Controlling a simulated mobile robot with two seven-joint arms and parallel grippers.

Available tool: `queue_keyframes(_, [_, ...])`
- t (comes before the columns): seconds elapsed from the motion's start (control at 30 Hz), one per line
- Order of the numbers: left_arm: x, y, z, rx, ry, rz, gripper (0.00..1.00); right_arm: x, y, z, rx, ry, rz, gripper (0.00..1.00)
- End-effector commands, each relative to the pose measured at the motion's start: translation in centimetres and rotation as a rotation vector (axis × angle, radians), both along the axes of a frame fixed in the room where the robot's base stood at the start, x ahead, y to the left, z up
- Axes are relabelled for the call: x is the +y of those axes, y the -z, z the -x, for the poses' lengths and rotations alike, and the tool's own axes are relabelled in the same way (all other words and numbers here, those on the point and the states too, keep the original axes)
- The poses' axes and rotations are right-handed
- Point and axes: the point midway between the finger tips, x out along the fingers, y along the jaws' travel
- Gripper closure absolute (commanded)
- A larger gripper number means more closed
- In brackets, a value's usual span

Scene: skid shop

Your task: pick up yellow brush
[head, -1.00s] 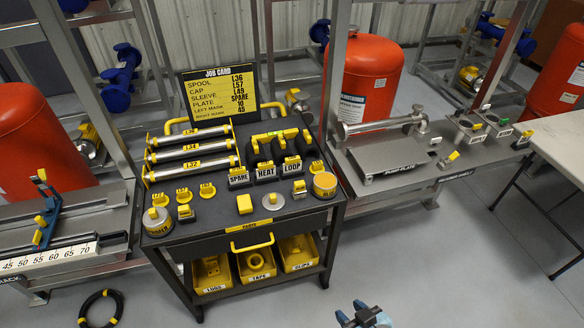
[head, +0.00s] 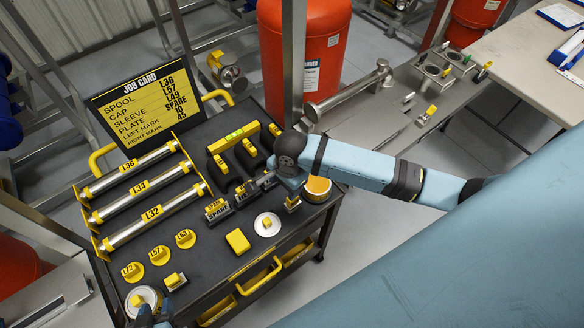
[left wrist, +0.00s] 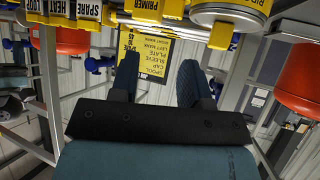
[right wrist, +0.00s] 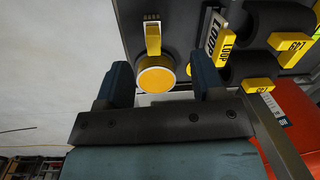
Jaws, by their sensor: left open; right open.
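A small yellow-handled piece, which looks like the yellow brush (head: 292,203), stands on the black cart top beside a yellow-lidded can (head: 317,188). It also shows in the right wrist view (right wrist: 153,38), just above the can lid (right wrist: 157,79). My right gripper (right wrist: 162,80) is open and empty, with the can lid showing between its fingers and the brush beyond them. In the head view my right wrist hides its fingers. My left gripper (left wrist: 160,68) is open and empty; only its tip shows at the lower left of the head view (head: 155,318).
Label blocks (head: 217,209), black sleeves (head: 233,145) and three long spools (head: 141,227) crowd the cart top. A yellow block (head: 238,240) and a round plate (head: 267,224) lie nearby. The job card (head: 145,100) stands behind. A grey bench (head: 370,120) adjoins on the right.

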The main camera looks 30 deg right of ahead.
Motion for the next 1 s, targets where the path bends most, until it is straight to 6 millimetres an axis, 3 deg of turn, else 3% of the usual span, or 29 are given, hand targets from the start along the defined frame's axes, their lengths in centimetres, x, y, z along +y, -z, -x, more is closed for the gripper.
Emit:
queue_keyframes(0.1, [0.1, 0.3, 0.4, 0.012, -0.002, -0.002, 0.57, -1.4, -1.1, -0.6, 0.05, 0.108, 0.056, 0.38])
queue_keyframes(0.2, [0.1, 0.5, 0.7, 0.019, -0.002, -0.002, 0.57, -1.8, -0.8, -0.7, 0.07, 0.149, 0.078, 0.38])
queue_keyframes(0.6, [0.2, 0.2, 0.6, 0.013, -0.002, -0.002, 0.57, -1.9, 6.1, -0.6, 0.072, 0.157, 0.08, 0.38])
queue_keyframes(0.87, [0.2, -0.2, 0.2, 0.002, -0.001, -0.002, 0.57, -1.9, 7.6, -0.5, 0.07, 0.156, 0.08, 0.38])
queue_keyframes(1.0, [0.2, 0.3, 0.1, 0.001, -0.002, -0.002, 0.57, -2.2, 9.3, -0.4, 0.069, 0.156, 0.08, 0.38])
